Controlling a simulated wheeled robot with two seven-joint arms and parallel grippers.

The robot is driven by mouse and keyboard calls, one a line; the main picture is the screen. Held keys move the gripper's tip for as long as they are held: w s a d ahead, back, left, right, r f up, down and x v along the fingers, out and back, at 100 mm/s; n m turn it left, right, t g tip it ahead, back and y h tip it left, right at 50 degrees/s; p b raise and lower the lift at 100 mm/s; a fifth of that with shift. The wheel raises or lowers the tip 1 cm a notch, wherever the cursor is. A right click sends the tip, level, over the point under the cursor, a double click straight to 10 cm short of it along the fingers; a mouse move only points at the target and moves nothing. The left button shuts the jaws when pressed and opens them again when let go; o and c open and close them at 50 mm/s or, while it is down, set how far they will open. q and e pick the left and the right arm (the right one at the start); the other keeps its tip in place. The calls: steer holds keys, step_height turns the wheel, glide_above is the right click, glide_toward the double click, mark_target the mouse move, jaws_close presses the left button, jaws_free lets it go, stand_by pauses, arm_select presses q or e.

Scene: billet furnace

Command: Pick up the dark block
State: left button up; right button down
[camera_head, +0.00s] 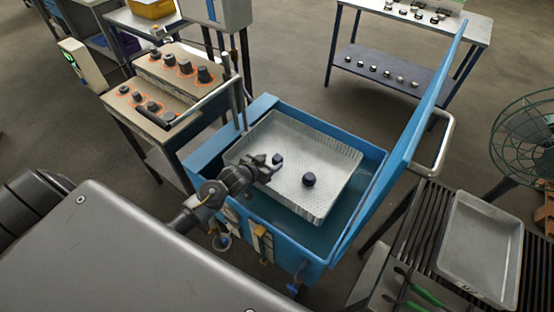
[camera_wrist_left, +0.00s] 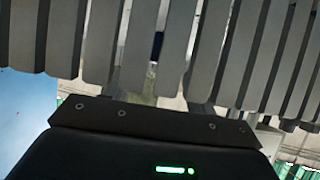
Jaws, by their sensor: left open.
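A dark block (camera_head: 310,179) sits in the perforated metal basket (camera_head: 335,160), right of its middle. A second dark block (camera_head: 277,159) shows in the basket further left, close to the fingertips of my left gripper (camera_head: 266,167). My left gripper reaches over the basket's left side and is open. I cannot tell whether it touches the nearer block. In the left wrist view, grey ribbed shapes fill most of the picture, with a small dark patch (camera_wrist_left: 157,45) in a gap between them. My right gripper is out of view.
The basket sits in a blue tank (camera_head: 262,108) with a raised lid (camera_head: 428,95) on its right. A bench (camera_head: 160,95) at left holds several dark blocks in orange rings. A grey tray (camera_head: 480,250) lies on a slatted rack at right. A green fan (camera_head: 525,135) stands beyond.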

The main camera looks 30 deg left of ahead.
mark_target(276, 158)
arm_select(q)
steer(key=x, duration=0.3)
steer(key=shift+w+f, duration=0.15)
steer(key=shift+w, duration=0.05)
jaws_close()
